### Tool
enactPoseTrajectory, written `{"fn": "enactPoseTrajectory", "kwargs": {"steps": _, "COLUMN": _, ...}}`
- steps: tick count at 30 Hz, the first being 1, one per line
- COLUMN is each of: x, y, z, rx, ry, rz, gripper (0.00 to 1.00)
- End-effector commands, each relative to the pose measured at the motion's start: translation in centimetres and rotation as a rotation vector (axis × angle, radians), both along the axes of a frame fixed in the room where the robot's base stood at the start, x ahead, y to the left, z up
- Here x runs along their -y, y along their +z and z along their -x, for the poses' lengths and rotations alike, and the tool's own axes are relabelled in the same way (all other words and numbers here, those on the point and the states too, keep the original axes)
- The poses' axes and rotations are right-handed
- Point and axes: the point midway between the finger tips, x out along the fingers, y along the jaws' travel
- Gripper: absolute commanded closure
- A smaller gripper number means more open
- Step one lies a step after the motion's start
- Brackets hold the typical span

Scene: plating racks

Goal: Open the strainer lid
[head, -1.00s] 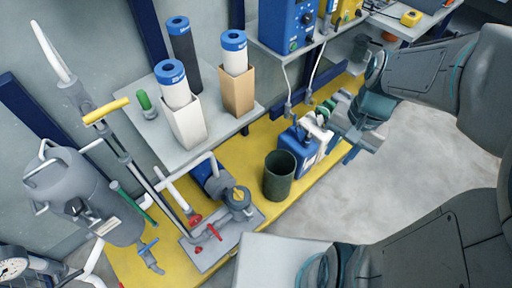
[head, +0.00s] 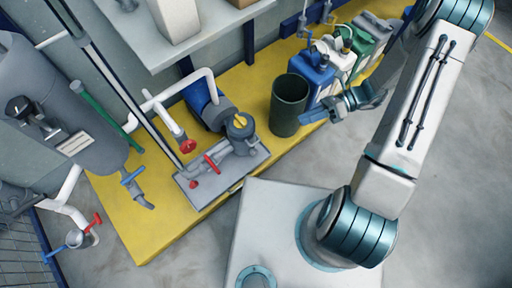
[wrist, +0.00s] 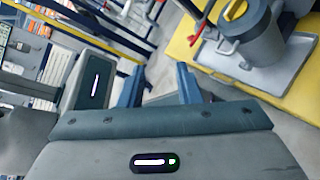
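The strainer is a grey round pot (head: 241,135) with a yellow handle on its lid (head: 239,122). It stands at the end of the blue pump on a grey base plate. In the wrist view the strainer pot (wrist: 252,42) and its yellow lid handle (wrist: 235,10) are at the upper right, cut by the top edge; the lid looks closed. My gripper (head: 320,119) is to the right of the strainer, beside the dark green bin and apart from both. In the wrist view its two blue fingers (wrist: 158,82) are apart with nothing between them.
The dark green bin (head: 289,104) stands between the strainer and the jugs. A blue jug (head: 317,70) and other containers stand behind my gripper. Red valve handles (head: 187,146) and white pipes are left of the strainer.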

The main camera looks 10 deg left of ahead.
Motion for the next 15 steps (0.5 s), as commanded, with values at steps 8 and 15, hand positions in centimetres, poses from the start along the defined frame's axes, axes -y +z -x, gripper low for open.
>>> {"fn": "enactPoseTrajectory", "kwargs": {"steps": 8, "x": -1.2, "y": -13.4, "z": 0.1, "rx": -0.416, "ry": -0.254, "rz": -0.117, "gripper": 0.69}}
{"fn": "enactPoseTrajectory", "kwargs": {"steps": 15, "x": -1.9, "y": -19.9, "z": 0.5, "rx": -0.657, "ry": -0.386, "rz": -0.194, "gripper": 0.69}}
